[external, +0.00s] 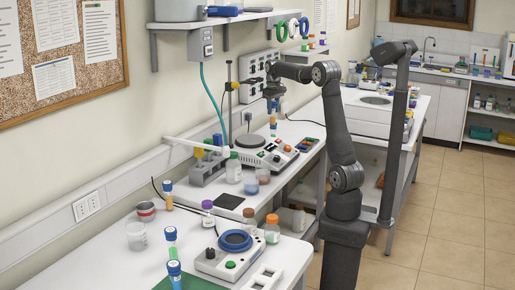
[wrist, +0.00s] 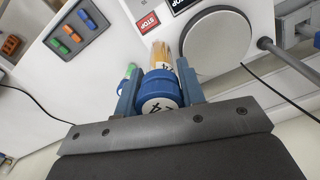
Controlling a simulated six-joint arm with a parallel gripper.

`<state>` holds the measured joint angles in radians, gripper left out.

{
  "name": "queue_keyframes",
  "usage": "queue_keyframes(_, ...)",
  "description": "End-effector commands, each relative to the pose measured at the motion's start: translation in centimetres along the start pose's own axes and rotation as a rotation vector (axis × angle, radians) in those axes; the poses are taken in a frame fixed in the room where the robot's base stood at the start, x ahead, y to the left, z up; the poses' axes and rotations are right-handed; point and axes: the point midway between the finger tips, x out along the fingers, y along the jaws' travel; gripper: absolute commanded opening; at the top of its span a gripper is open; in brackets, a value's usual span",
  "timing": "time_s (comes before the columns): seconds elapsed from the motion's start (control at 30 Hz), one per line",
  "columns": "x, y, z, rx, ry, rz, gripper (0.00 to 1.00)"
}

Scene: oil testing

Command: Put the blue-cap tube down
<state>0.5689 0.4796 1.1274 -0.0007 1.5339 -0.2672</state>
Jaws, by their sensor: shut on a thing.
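My gripper (wrist: 157,88) is shut on the blue-cap tube (wrist: 158,92), with a finger on each side of its blue cap. The tube's amber body (wrist: 162,55) points away from the wrist camera, and its lower part is partly hidden by the cap. In the external view my gripper (external: 273,92) hangs above the white bench device with the round plate. The held tube (external: 273,122) is small there, below the fingers, and its exact clearance from what is beneath cannot be told.
The device's round plate (wrist: 216,42) lies right of the tube in the wrist view. A small green-topped item (wrist: 130,70) shows just left of the cap. Tubes and bottles crowd the near bench, including an orange-capped bottle (external: 272,230).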

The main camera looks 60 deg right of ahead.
Motion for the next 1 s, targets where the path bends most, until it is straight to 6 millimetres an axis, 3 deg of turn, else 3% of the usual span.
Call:
queue_keyframes(0.03,0.5,2.6,-0.2,0.049,-0.002,0.000,0.13)
queue_keyframes(0.3,3.0,16.1,0.4,0.297,-0.002,0.000,0.13)
queue_keyframes(0.5,4.6,23.2,2.1,0.428,-0.001,0.000,0.13)
queue_keyframes(0.6,5.0,25.2,2.8,0.463,-0.001,0.000,0.13)
queue_keyframes(0.73,5.6,25.9,2.7,0.482,-0.001,0.000,0.13)
queue_keyframes(1.0,8.9,23.2,-2.1,0.480,-0.002,0.000,0.13)
